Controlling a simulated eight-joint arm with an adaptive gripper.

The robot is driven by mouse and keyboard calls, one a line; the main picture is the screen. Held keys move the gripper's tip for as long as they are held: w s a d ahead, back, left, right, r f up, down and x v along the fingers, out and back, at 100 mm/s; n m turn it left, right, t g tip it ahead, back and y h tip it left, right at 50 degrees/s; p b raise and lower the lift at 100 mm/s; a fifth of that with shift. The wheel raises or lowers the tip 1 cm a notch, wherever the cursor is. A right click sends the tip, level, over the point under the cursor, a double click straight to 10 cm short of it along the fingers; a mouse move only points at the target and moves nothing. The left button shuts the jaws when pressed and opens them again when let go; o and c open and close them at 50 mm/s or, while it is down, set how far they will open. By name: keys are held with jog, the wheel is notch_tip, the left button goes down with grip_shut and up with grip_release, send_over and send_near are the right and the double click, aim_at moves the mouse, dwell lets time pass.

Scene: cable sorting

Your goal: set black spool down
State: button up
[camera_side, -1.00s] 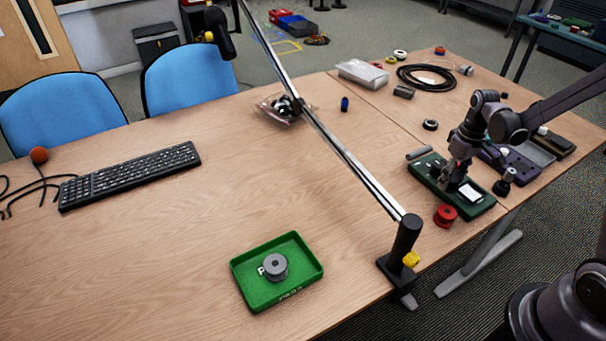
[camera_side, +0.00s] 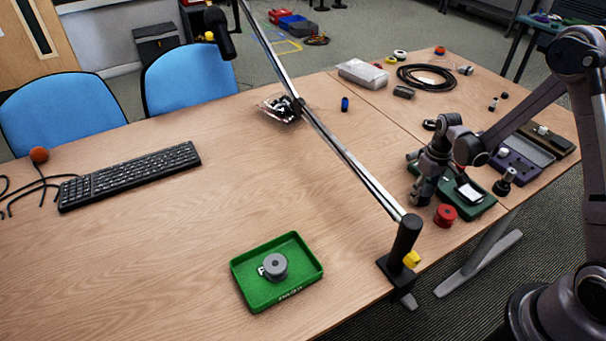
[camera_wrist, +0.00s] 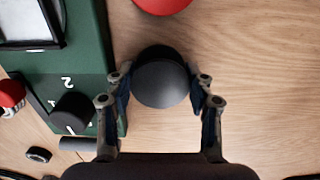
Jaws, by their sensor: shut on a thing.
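The black spool (camera_wrist: 161,80) shows in the wrist view as a dark round shape between the fingertips of my gripper (camera_wrist: 160,88). My gripper is shut on it. In the side view my gripper (camera_side: 421,195) points down at the left edge of the green board, low over the wooden table. The spool is hard to make out there among the dark fingers. In the wrist view the spool is over bare wood, right of the green board (camera_wrist: 92,60). I cannot tell whether it touches the table.
A red spool (camera_side: 445,215) stands close to my gripper. The green board (camera_side: 483,207) carries a white-faced part (camera_side: 469,191). A green tray (camera_side: 295,293) holds a grey spool (camera_side: 275,265). A lamp post (camera_side: 405,245) stands at the table edge. The table middle is clear.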

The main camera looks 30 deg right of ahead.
aim_at(424, 190)
jog(key=shift+f, duration=0.15)
jog(key=o, duration=0.9)
notch_tip(424, 190, up, 12)
jog(key=r, duration=0.1)
jog(key=s+a+r+t, duration=0.7)
jog(key=s+a+r, duration=0.4)
jog(key=a, duration=0.3)
jog(key=shift+s+a+r, duration=0.2)
jog(key=shift+a+r, duration=0.05)
jog(key=shift+r, duration=0.05)
